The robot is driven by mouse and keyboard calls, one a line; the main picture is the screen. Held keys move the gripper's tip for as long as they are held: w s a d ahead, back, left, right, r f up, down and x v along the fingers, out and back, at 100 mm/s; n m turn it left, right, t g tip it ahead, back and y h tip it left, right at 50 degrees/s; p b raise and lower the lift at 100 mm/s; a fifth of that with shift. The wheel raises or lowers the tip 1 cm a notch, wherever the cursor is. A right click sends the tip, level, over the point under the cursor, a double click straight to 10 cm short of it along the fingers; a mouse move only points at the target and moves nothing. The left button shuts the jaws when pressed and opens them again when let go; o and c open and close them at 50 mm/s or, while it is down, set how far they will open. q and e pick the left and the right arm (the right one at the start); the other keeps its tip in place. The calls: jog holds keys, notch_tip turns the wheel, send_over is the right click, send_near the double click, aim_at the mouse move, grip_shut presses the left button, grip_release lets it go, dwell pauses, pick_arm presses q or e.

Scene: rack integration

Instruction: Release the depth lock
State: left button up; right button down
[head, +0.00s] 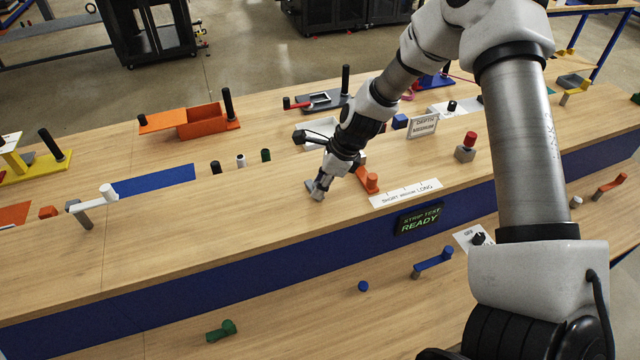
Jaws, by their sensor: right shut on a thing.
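My right gripper (317,188) reaches down to the upper bench, left of the scale. It is shut on a small grey part at the bench surface. The fingers hide most of that part, and I cannot tell for sure whether it is the depth lock. An orange lever-like piece (368,180) stands just right of the gripper, apart from the fingertips. A white scale plate (405,193) marked SHORT, MEDIUM, LONG lies to its right. A sign reading DEPTH MEDIUM (423,125) stands behind. My left gripper is not in view.
A red-topped button post (466,147) stands right of the scale. A READY display (419,220) is on the blue front edge. Black, white and green pegs (241,160) stand left of my arm. The bench between is clear.

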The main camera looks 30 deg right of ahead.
jog(key=shift+w+d+f+n+g+y+p, duration=0.15)
jog(key=shift+d+n+g+p, duration=0.2)
jog(key=shift+n, duration=0.55)
jog(key=shift+s+d+r+n+g+y+p, duration=0.15)
jog(key=shift+d+n+g+p, duration=0.15)
jog(key=shift+n, duration=0.6)
jog(key=shift+w+d+n+g, duration=0.2)
jog(key=shift+d+n+g, duration=0.1)
jog(key=shift+n, duration=0.4)
jog(key=shift+w+d+n+g, duration=0.15)
jog(key=shift+d+n+g, duration=0.15)
jog(key=shift+n, duration=0.4)
dwell(0.8)
jog(key=c, duration=1.2)
grip_release()
jog(key=shift+o, duration=1.3)
jog(key=shift+w+f, duration=0.1)
jog(key=shift+w, duration=0.15)
jog(key=v, duration=1.1)
jog(key=shift+d+r, duration=0.25)
jog(key=shift+r, duration=0.05)
